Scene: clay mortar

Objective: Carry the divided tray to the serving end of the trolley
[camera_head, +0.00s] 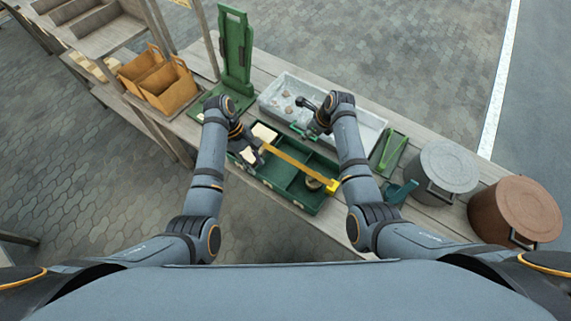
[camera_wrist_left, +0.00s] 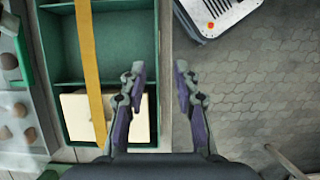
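The divided tray (camera_head: 284,193) is green and lies on the plank surface, with a yellow bar (camera_head: 290,163) running lengthwise across it. A cream block (camera_head: 265,133) sits in its left compartment, and a small round brown thing (camera_head: 313,184) is near its right end. The left wrist view shows the tray (camera_wrist_left: 150,42) and block (camera_wrist_left: 138,116) too. My left gripper (camera_head: 256,152) is open at the tray's near long wall; in its wrist view the fingers (camera_wrist_left: 160,76) appear on either side of that wall. My right gripper (camera_head: 309,132) is at the tray's far side; its fingers are mostly hidden.
A grey tub with stones (camera_head: 281,88) stands behind the tray. A green stand (camera_head: 235,50) and orange boxes (camera_head: 170,92) are left. A green dish with tongs (camera_head: 383,162), a teal scoop (camera_head: 402,190), a grey bucket (camera_head: 447,168) and a brown bucket (camera_head: 515,210) are right.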

